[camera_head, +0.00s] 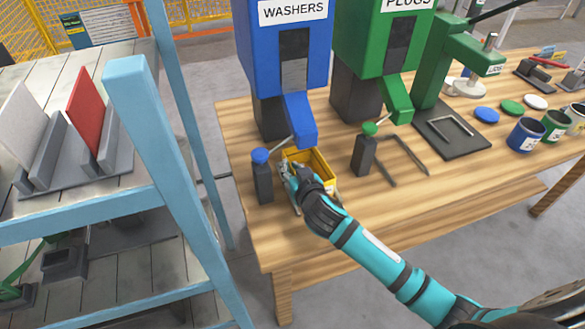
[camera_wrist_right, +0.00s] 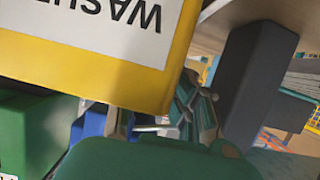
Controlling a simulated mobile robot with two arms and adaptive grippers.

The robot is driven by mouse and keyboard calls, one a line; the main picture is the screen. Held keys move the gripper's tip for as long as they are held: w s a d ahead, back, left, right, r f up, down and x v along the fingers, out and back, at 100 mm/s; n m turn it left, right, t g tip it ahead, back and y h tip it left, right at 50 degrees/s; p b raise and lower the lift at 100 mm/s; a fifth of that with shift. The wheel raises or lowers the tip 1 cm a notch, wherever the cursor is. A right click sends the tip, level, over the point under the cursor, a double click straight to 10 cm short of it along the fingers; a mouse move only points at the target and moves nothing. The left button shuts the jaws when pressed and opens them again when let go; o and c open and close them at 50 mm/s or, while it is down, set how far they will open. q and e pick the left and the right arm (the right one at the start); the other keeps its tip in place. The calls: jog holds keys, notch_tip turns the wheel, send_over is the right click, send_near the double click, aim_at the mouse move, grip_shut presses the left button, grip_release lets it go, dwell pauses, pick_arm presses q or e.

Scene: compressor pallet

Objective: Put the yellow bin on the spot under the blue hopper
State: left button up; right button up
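The yellow bin (camera_head: 322,166) sits on the wooden table just in front of the chute of the blue hopper (camera_head: 262,62). I cannot tell whether it is exactly on the spot under the chute, as my arm covers its near side. My right gripper (camera_head: 289,168) is at the bin's left front corner. In the right wrist view, the yellow bin (camera_wrist_right: 150,82) fills the upper left, its label upside down. The gripper fingers (camera_wrist_right: 165,122) reach past its rim corner. Their tips are partly hidden, so grip is unclear. My left gripper is not in view.
A dark post with a blue knob (camera_head: 260,156) stands left of the bin; a post with a green knob (camera_head: 368,130) stands right. The green hopper (camera_head: 368,38) is beside the blue one. A blue-framed shelf (camera_head: 135,80) borders the table's left. The table's front (camera_head: 300,235) is clear.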

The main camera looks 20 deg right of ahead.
jog(key=o, duration=0.3)
jog(key=shift+s, duration=0.1)
jog(key=v, duration=1.2)
jog(key=shift+b, duration=0.35)
